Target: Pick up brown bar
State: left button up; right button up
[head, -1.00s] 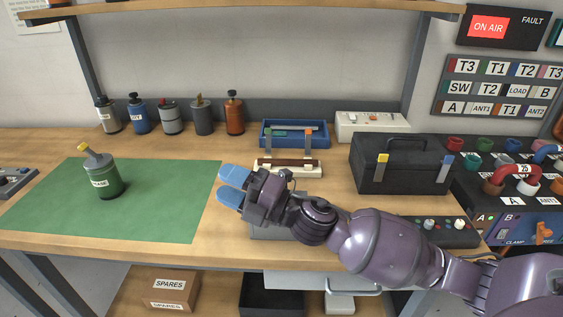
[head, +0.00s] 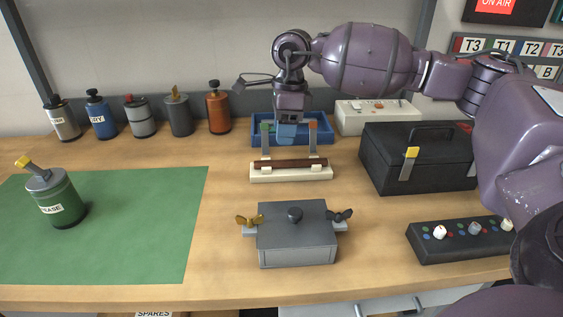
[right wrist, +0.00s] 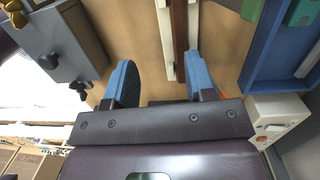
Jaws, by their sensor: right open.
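The brown bar (head: 290,164) lies level on a cream holder (head: 290,175) in the middle of the bench. In the right wrist view the bar (right wrist: 180,30) runs lengthwise, its line lying between my fingers and nearer the right-hand one. My right gripper (head: 286,132) is open and empty, with blue fingertips pointing down. In the head view it appears just behind and above the bar, in front of the blue tray. The open fingers also show in the right wrist view (right wrist: 161,82). My left gripper is not in view.
A blue tray (head: 256,142) stands behind the holder. A grey box (head: 297,250) with wing nuts stands in front. A black toolbox (head: 415,170) is to the right. Several canisters line the back left. The green mat (head: 130,235) holds one green can (head: 57,200).

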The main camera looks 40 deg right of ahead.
jog(key=d+r+h, duration=0.1)
jog(key=d, duration=0.2)
send_over(291, 163)
jog(key=f, duration=0.3)
jog(key=f+b, duration=0.1)
jog(key=shift+w+d+f, duration=0.15)
jog(key=shift+d+f, duration=0.15)
jog(key=shift+f, duration=0.05)
notch_tip(291, 163, down, 5)
jog(key=shift+w+a+r+b, duration=0.1)
jog(key=shift+w+b, duration=0.05)
jog(key=shift+b, duration=0.25)
jog(key=shift+f, duration=0.5)
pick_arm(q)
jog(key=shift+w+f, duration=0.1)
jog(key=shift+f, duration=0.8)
pick_arm(e)
jog(key=shift+r, duration=0.1)
jog(key=shift+c, duration=1.3)
grip_shut()
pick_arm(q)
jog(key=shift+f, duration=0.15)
